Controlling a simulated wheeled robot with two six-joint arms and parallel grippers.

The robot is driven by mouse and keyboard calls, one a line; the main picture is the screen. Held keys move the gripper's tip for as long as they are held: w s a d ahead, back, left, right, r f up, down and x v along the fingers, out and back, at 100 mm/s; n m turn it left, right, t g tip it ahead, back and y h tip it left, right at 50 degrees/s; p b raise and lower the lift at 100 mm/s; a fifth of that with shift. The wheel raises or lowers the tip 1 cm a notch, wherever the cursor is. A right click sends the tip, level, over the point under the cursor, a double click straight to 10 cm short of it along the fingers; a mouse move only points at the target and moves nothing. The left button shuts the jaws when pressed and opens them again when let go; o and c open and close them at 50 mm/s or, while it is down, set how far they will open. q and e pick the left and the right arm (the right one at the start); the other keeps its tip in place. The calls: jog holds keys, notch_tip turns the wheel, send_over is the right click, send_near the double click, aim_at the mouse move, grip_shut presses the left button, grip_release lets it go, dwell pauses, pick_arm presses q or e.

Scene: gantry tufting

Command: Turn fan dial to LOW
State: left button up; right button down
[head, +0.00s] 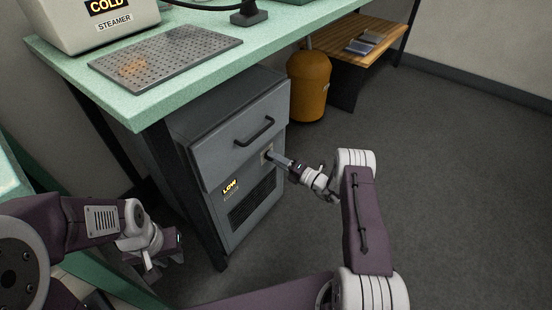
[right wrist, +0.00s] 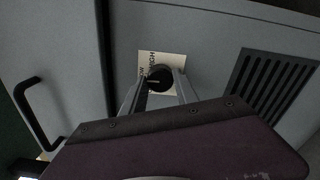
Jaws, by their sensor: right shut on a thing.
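The fan dial (right wrist: 160,77) is a dark round knob on a cream plate (right wrist: 176,60) on the front of a grey cabinet (head: 205,147). The plate reads HIGH, with a partly hidden word ending in W beside it. My right gripper (right wrist: 160,84) is shut on the dial, one finger on each side. In the head view my right gripper (head: 269,156) reaches the cabinet front and hides most of the dial. A lit yellow sign (head: 230,187) on the cabinet reads LOW. My left gripper (head: 165,252) hangs low at the left, apart from the cabinet; its jaws are unclear.
The cabinet has a dark drawer handle (head: 254,132) above the dial and a vent grille (head: 252,205) below. A green table (head: 150,106) stands over it, bearing a perforated plate and a steamer marked COLD. The floor at right is clear.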

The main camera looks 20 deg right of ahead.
jog(key=shift+s+f, duration=0.1)
dwell(0.5)
jog(key=c, duration=0.9)
grip_release()
jog(key=shift+c, duration=0.2)
jog(key=p+v, duration=0.4)
jog(key=v, duration=0.5)
